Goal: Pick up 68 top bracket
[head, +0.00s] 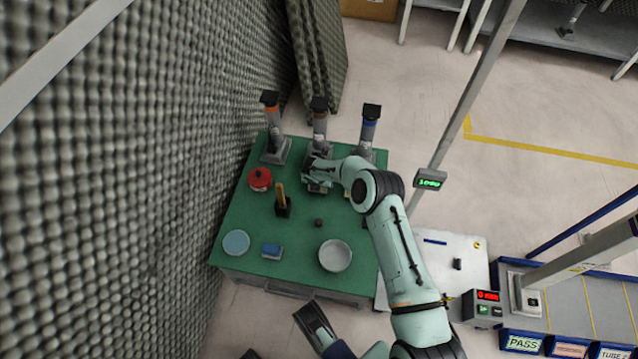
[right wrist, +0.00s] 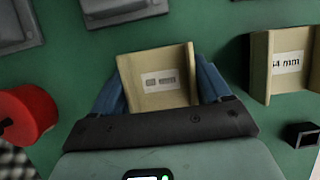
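A beige bracket (right wrist: 160,80) with a white label sits between the blue fingers of my right gripper in the right wrist view. Its label ends in "mm"; the number is too blurred to read. My right gripper (right wrist: 162,88) appears shut on its two sides, with a finger flush against each. I cannot tell whether it is lifted off the green table. A second beige bracket (right wrist: 285,65) labelled "64 mm" lies to the right, apart from the gripper. In the head view, my right gripper (head: 316,184) is over the table's far part.
The green table (head: 300,205) holds three upright grey stands along its far edge, a red round item (head: 260,179), a wooden-handled tool (head: 281,196), a blue disc (head: 236,242), a blue block (head: 272,251) and a white bowl (head: 335,256). A foam wall (head: 130,140) borders the left.

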